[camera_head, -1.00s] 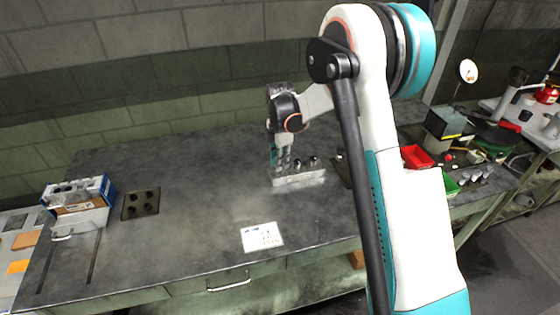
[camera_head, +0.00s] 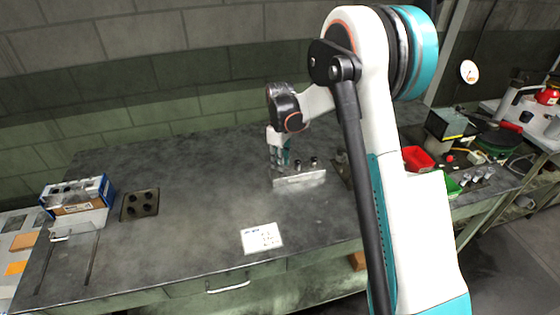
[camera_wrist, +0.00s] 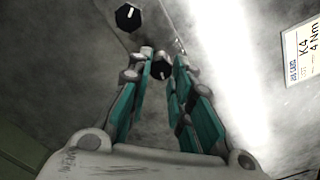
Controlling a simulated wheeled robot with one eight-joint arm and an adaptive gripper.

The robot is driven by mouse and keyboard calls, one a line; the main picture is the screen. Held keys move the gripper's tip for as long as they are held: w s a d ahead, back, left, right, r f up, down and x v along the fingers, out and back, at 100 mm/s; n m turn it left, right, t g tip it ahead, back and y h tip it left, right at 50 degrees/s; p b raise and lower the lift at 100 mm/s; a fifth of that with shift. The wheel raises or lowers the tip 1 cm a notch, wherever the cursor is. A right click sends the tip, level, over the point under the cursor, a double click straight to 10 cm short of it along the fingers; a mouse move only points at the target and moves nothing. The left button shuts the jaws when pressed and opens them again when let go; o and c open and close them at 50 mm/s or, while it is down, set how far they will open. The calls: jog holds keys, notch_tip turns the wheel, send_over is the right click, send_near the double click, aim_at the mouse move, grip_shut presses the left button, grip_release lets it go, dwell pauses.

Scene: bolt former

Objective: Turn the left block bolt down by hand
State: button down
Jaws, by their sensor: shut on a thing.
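A light metal block (camera_head: 300,180) stands on the bench, with two dark bolts showing on top, a middle one (camera_head: 297,163) and a right one (camera_head: 313,161). My gripper (camera_head: 280,163) points down over the block's left end and hides the bolt there. In the wrist view my gripper (camera_wrist: 160,65) has its teal-padded fingers on both sides of a black bolt head (camera_wrist: 162,71) with a pale mark, shut on it. Another black bolt head (camera_wrist: 128,17) with a white mark stands apart, beyond the fingertips. The bolt's shank and its seating are hidden.
A dark plate (camera_head: 139,205) and a blue box (camera_head: 78,193) are at left. Red (camera_head: 418,158) and green bins stand at right. The bench middle is clear.

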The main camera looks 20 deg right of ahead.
jog(key=m, duration=0.4)
jog(key=shift+w+d+m, duration=0.1)
jog(key=shift+m, duration=0.2)
jog(key=m, duration=0.5)
jog(key=shift+r, duration=0.1)
jog(key=m, duration=0.5)
jog(key=shift+d, duration=0.15)
jog(key=m, duration=0.4)
jog(key=shift+m, duration=0.4)
jog(key=c, duration=1.4)
grip_release()
jog(key=shift+c, duration=0.2)
